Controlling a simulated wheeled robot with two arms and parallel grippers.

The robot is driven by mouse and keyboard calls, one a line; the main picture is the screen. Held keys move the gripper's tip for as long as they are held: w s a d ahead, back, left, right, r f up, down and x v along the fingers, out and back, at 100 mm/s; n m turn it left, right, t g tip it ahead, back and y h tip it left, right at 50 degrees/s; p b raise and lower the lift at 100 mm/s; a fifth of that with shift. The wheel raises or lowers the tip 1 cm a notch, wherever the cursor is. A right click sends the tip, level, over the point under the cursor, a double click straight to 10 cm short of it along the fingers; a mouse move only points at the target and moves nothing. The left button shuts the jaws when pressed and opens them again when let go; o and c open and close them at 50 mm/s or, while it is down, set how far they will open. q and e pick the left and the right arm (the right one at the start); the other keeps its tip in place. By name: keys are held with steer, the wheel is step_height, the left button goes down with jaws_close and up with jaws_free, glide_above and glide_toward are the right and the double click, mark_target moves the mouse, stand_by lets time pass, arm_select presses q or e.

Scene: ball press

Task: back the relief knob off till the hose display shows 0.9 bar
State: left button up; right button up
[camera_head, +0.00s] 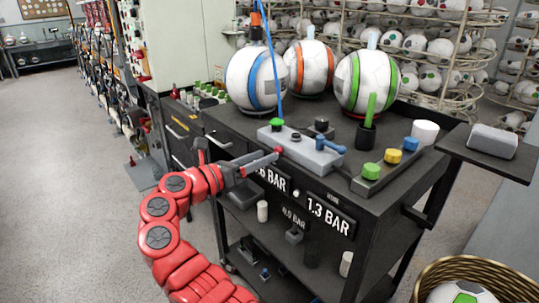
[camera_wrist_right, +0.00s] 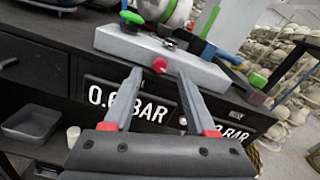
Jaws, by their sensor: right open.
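A grey control block (camera_head: 300,152) sits on the dark cart's front edge. A small red knob (camera_wrist_right: 160,65) sticks out of its front; it also shows in the head view (camera_head: 278,150). My right gripper (camera_wrist_right: 158,72) is open, with the knob between and just beyond its fingertips; I cannot tell whether they touch it. In the head view it reaches the block from the left (camera_head: 258,158). A right display (camera_head: 329,213) reads 1.3 BAR. Their small labels are unreadable. My left gripper is not visible.
Several balls (camera_head: 310,66) stand on the cart behind the block. A blue hose (camera_head: 272,60) rises from the block area. A blue lever (camera_head: 330,146), green knob (camera_head: 277,123) and coloured buttons (camera_head: 393,156) are close by. Open floor (camera_head: 70,200) lies left.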

steer(key=v, duration=1.4)
steer(key=shift+b, duration=0.35)
